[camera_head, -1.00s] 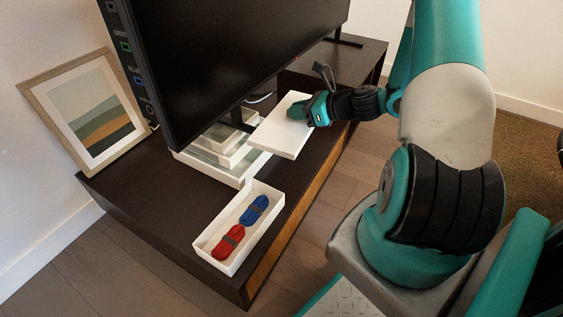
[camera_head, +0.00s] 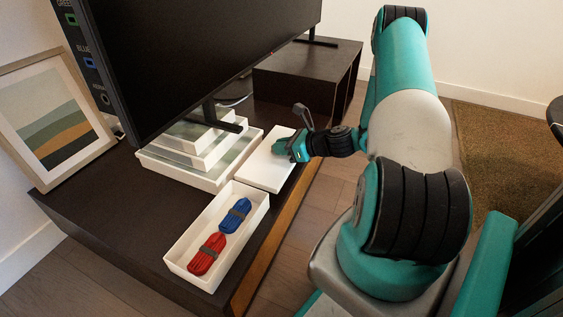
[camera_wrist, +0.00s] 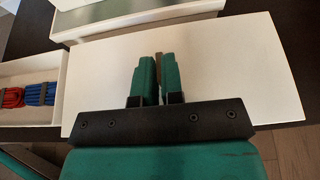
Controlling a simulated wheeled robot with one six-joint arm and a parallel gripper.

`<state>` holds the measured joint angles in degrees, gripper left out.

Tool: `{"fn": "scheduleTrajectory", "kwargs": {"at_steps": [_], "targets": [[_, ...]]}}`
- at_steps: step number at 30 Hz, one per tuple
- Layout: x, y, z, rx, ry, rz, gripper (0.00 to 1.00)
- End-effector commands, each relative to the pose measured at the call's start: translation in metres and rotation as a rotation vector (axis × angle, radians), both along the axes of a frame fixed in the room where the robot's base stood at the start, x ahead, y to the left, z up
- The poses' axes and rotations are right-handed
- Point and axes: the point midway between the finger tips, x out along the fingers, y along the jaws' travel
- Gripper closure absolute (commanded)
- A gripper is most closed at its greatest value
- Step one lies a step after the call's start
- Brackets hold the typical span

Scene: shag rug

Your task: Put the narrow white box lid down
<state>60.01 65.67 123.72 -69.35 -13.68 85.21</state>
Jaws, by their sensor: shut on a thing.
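The narrow white box lid (camera_head: 262,172) is low over the dark TV stand, beyond the open box; I cannot tell whether it touches the stand. My gripper (camera_head: 284,149) is shut on the lid from above. In the wrist view the lid (camera_wrist: 225,75) spreads flat beneath my gripper (camera_wrist: 158,62), whose fingers are close together on a small brown part at its middle. The open narrow white box (camera_head: 177,258) stands on the front of the stand and holds a blue bundle (camera_head: 236,215) and a red bundle (camera_head: 207,254).
Stacked white boxes (camera_head: 150,158) stand beside the lid, under the large TV (camera_head: 180,50). A framed picture (camera_head: 50,125) leans on the wall at left. Bare dark stand top (camera_head: 110,210) lies left of the open box. The stand's front edge is close to the lid.

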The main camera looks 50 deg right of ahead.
Motion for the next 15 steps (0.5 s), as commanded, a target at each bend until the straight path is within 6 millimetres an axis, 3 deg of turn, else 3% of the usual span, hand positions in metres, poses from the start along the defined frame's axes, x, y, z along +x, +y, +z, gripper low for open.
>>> {"fn": "scheduleTrajectory", "kwargs": {"at_steps": [3, 6, 15], "targets": [[0.0, 0.001, -0.025, 0.002, 0.001, 0.0, 1.0], [0.0, 0.0, -0.038, 0.0, 0.0, 0.001, 1.0], [0.0, 0.0, -0.037, 0.0, 0.0, 0.001, 1.0]]}}
